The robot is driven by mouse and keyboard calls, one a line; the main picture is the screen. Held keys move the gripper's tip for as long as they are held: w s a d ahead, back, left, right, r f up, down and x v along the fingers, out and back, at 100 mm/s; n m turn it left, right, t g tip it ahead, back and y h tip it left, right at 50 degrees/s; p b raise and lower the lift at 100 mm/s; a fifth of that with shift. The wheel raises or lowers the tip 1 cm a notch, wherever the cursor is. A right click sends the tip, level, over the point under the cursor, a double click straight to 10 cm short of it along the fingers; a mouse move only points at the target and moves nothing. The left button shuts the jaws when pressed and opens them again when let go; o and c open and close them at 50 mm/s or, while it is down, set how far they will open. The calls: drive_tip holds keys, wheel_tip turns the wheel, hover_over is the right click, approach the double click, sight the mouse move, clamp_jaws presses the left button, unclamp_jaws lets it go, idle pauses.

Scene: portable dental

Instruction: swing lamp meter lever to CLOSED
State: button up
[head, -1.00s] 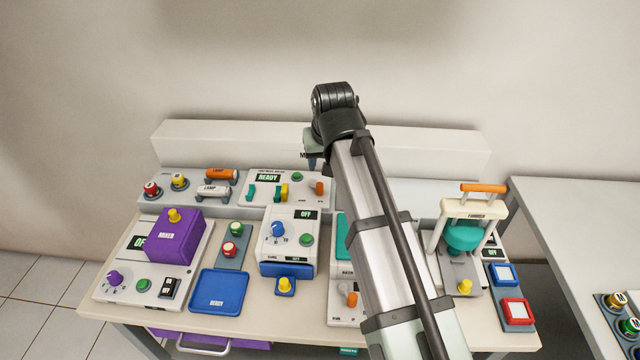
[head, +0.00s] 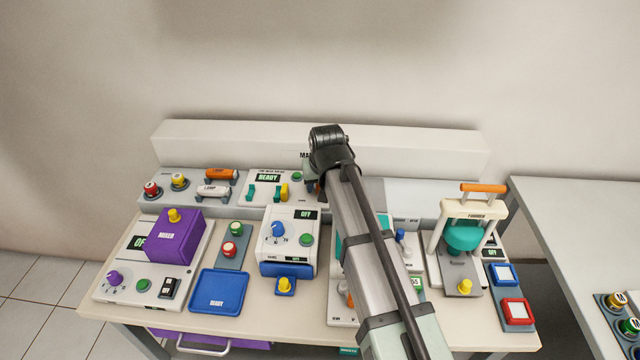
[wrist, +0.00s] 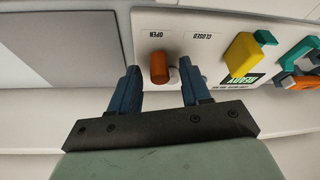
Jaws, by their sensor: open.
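The lamp meter lever (wrist: 159,67) is a short orange knob on a white panel, seen upside down in the wrist view. It sits by the OPEN label (wrist: 167,34), and the CLOSED label (wrist: 206,36) is to its right in that view. My gripper (wrist: 160,72) is open, with one blue finger on each side of the lever. A gap shows on both sides, wider on the right; contact is not visible. In the head view my arm largely hides the lever and fingers at the right end of the READY panel (head: 262,199).
A white raised back ledge (head: 230,143) runs behind. A blank grey plate (wrist: 75,48) lies on the other side.

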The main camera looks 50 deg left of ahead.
drive_tip(key=shift+c, duration=0.3)
clamp_jaws()
drive_tip(key=shift+s, duration=0.1)
idle(0.4)
drive_tip(key=m, duration=0.1)
drive_tip(key=s+m, duration=0.1)
drive_tip(key=shift+a+m+t+h, duration=0.3)
drive_tip(key=shift+m+h, duration=0.1)
drive_tip(key=m, duration=0.2)
drive_tip(key=shift+s+a+m+t+h, duration=0.3)
drive_tip(key=shift+s+a+t+h, duration=0.1)
drive_tip(key=m, duration=0.1)
drive_tip(key=a+m+h, duration=0.1)
drive_tip(key=m, duration=0.1)
drive_tip(key=shift+s+a+t, duration=0.1)
drive_tip(key=shift+s+t, duration=0.2)
drive_tip(key=shift+s, duration=0.1)
drive_tip(key=shift+s+a+m+h, duration=0.1)
drive_tip(key=shift+a+m+h, duration=0.2)
drive_tip(key=shift+m, duration=0.6)
drive_tip(key=shift+s+a+m+h, duration=0.15)
drive_tip(key=shift+m+h, duration=0.25)
drive_tip(key=shift+m, duration=0.5)
